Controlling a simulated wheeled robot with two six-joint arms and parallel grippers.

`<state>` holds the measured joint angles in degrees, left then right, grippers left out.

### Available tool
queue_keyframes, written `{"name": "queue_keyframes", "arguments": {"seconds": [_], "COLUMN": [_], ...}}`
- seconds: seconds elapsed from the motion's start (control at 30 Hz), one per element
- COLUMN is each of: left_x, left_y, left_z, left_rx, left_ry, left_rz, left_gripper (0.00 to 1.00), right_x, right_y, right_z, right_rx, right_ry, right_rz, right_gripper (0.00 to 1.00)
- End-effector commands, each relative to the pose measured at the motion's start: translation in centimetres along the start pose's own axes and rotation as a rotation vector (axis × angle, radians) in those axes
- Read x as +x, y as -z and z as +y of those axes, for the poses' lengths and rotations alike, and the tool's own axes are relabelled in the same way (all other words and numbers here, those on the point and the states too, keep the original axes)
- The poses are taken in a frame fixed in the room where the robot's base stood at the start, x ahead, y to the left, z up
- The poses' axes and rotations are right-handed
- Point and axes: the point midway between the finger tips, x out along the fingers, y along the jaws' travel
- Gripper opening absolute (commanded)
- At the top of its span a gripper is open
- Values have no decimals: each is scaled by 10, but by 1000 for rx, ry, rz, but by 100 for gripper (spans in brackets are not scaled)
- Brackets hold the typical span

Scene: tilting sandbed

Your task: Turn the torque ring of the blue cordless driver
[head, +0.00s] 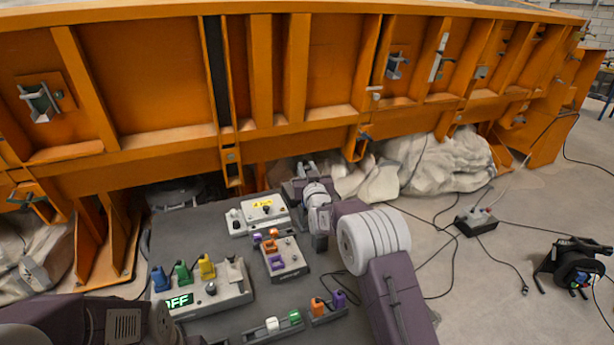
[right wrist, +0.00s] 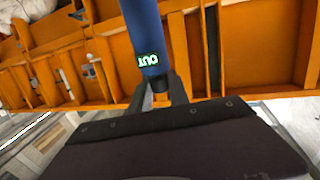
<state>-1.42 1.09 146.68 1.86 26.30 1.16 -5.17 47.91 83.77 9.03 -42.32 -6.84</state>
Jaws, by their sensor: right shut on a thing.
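In the right wrist view a blue cylinder (right wrist: 146,35), which I take to be the blue cordless driver, carries a green and white label that reads OUT upside down. Its dark lower end (right wrist: 160,82) lies between the two fingers of my right gripper (right wrist: 160,92), which is shut on it. In the head view my right gripper (head: 306,172) is at the far edge of the grey table, in front of the orange frame. I cannot make out the driver or its torque ring there. My left arm shows at the lower left, but its gripper is out of view.
The grey table (head: 205,232) holds a control box (head: 218,293) with an OFF display and coloured blocks, a white box (head: 258,214) and a small grey box (head: 286,262). The orange frame (head: 170,88) stands close behind. Cables lie on the floor at right.

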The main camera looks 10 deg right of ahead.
Motion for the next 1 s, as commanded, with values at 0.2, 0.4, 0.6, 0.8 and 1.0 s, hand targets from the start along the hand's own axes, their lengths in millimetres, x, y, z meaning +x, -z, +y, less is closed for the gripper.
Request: {"name": "queue_keyframes", "arguments": {"seconds": [0.2,0.4,0.6,0.8,1.0], "left_x": [-11,-15,-14,-14,-14], "left_y": [1,2,2,2,2], "left_z": [0,0,0,0,0], "left_rx": [0,0,0,0,0], "left_ry": [0,0,0,0,0], "left_rz": [0,0,0,0,0], "left_gripper": [36,36,36,36,36], "right_x": [0,0,-1,-1,-1], "right_y": [6,2,1,1,0], "right_z": [-3,-1,0,0,0], "right_rx": [4,2,1,1,1], "right_ry": [-140,-201,-204,-204,-203], "right_rz": [0,-4,-4,-4,-6], "right_gripper": [0,0,0,44,44]}}
